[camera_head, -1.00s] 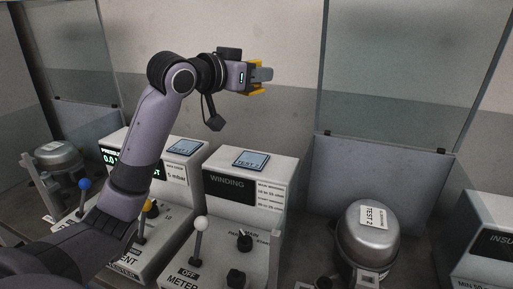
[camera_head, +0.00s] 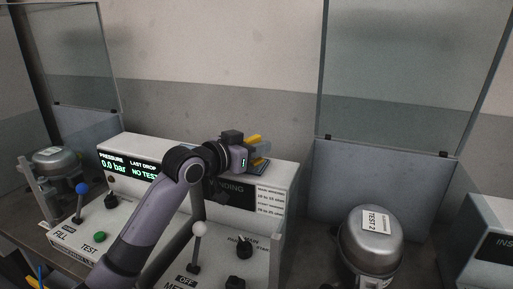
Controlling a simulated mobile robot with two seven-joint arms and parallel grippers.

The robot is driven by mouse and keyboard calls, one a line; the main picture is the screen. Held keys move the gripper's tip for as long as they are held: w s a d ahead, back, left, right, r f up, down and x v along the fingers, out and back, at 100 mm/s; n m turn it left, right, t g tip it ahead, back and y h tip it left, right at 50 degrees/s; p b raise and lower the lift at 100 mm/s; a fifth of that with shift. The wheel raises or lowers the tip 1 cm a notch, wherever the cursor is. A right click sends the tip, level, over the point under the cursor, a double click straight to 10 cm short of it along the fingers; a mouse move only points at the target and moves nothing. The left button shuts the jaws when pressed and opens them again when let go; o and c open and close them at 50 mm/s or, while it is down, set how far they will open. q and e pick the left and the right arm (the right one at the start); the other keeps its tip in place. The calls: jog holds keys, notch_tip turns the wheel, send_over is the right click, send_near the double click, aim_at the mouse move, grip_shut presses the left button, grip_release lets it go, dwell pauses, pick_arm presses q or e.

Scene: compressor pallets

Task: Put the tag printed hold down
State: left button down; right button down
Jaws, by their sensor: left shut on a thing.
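My left gripper (camera_head: 256,147), with yellow fingers, is shut on a small flat grey tag (camera_head: 261,154). No print on it can be read from here. The gripper is low over the top of the winding meter box (camera_head: 284,174), above a blue tag (camera_head: 259,167) lying there, which it partly covers. I cannot tell whether the held tag touches the box or the blue tag. My right gripper is not in view.
A compressor (camera_head: 371,246) labelled TEST 2 stands at the right, before a glass-topped partition (camera_head: 400,70). Another compressor (camera_head: 55,162) stands at far left. Levers with blue (camera_head: 82,188) and white (camera_head: 200,229) balls stick up near my arm. The pressure box (camera_head: 135,148) adjoins.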

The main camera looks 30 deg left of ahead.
pick_arm(q)
jog(key=c, duration=1)
grip_release()
jog(key=shift+f, duration=0.1)
jog(key=shift+r, duration=0.2)
jog(key=b+v, duration=0.1)
jog(key=v, duration=1.1)
jog(key=shift+f, duration=0.1)
